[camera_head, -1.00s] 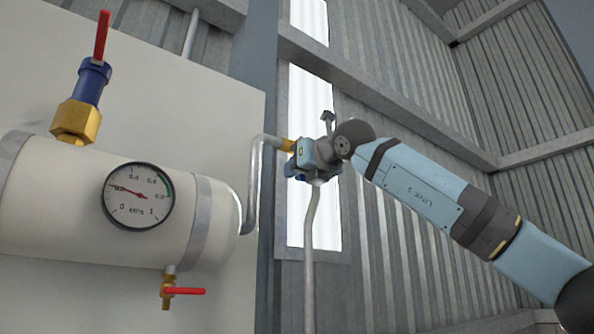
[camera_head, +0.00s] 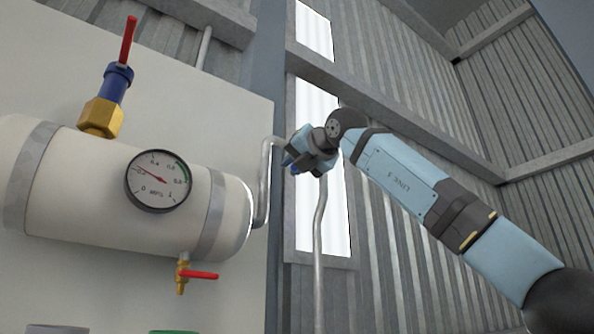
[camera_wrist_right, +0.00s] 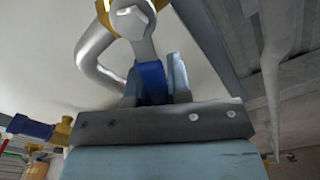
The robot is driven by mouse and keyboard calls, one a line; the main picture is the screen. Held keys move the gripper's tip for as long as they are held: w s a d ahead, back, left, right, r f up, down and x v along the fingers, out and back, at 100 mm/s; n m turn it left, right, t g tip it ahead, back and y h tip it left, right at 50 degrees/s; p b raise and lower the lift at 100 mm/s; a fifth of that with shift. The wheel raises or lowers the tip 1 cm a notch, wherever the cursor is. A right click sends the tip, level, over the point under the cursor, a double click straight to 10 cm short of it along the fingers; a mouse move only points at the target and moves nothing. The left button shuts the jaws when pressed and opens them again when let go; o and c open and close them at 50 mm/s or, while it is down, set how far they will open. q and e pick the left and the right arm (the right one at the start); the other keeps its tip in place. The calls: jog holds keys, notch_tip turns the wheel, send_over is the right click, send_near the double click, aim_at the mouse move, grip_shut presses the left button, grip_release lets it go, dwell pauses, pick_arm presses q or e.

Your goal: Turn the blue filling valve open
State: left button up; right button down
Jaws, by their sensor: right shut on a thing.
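The blue filling valve's handle (camera_wrist_right: 152,82) shows in the right wrist view between the two fingers of my right gripper (camera_wrist_right: 153,78), which is shut on it. The valve's metal body (camera_wrist_right: 133,20) and bent pipe (camera_wrist_right: 92,52) are just beyond. In the head view my right gripper (camera_head: 292,162) is at the pipe's end, right of the white tank (camera_head: 110,190). It hides most of the valve there; only a bit of blue (camera_head: 295,169) shows. My left gripper is not in view.
On the tank are a blue-and-gold fitting with a red lever (camera_head: 128,40), a round pressure gauge (camera_head: 158,181) and a small red-handled drain valve (camera_head: 198,275). A vertical pipe (camera_head: 318,230) runs below my gripper. Corrugated walls stand behind.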

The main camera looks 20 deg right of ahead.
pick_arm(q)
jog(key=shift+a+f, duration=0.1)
pick_arm(e)
jog(key=shift+a, duration=0.1)
dwell(0.3)
jog(key=c, duration=1.1)
grip_release()
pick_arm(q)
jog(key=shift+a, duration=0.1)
pick_arm(e)
jog(key=shift+o, duration=0.2)
pick_arm(q)
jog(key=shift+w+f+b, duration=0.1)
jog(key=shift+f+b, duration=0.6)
jog(key=shift+b, duration=0.95)
pick_arm(e)
jog(key=v, duration=1.4)
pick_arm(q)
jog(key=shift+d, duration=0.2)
pick_arm(e)
jog(key=shift+w, duration=0.1)
